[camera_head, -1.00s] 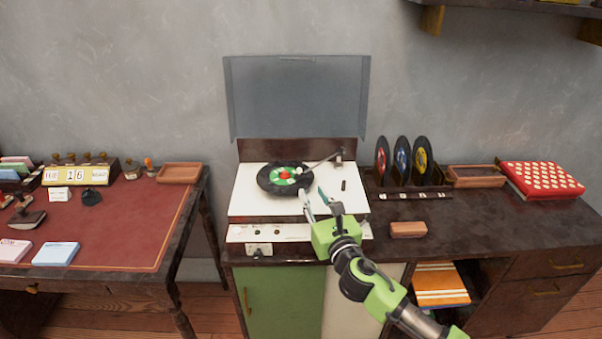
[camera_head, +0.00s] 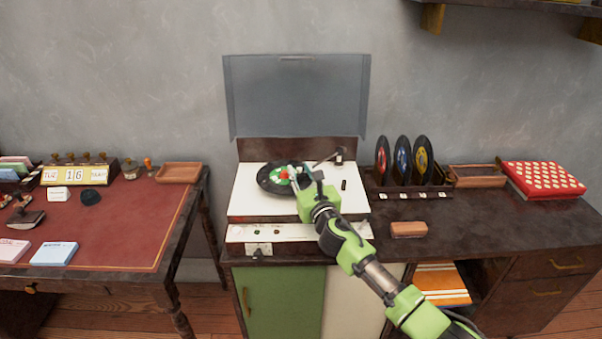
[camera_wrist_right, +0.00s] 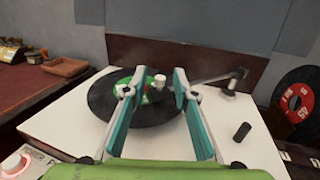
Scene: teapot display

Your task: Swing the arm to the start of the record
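The record player (camera_head: 245,205) has a white top and a raised lid. A black record (camera_head: 268,186) with a green, white and red label lies on it; it also shows in the right wrist view (camera_wrist_right: 100,100). The tonearm (camera_head: 328,158) reaches left from its pivot at the back right. In the right wrist view its white head (camera_wrist_right: 158,83) appears between the fingers, over the label area. My right gripper (camera_wrist_right: 160,76) is open around that head, with no clear contact; in the head view (camera_head: 300,172) it hides the tonearm's end. My left gripper is not in view.
A rack of upright records (camera_head: 403,165) stands right of the player, with a brown block (camera_head: 408,229) in front. A short black knob (camera_wrist_right: 242,132) stands right of the fingers. The raised lid (camera_head: 297,97) is behind. A red-topped desk (camera_head: 130,225) is at left.

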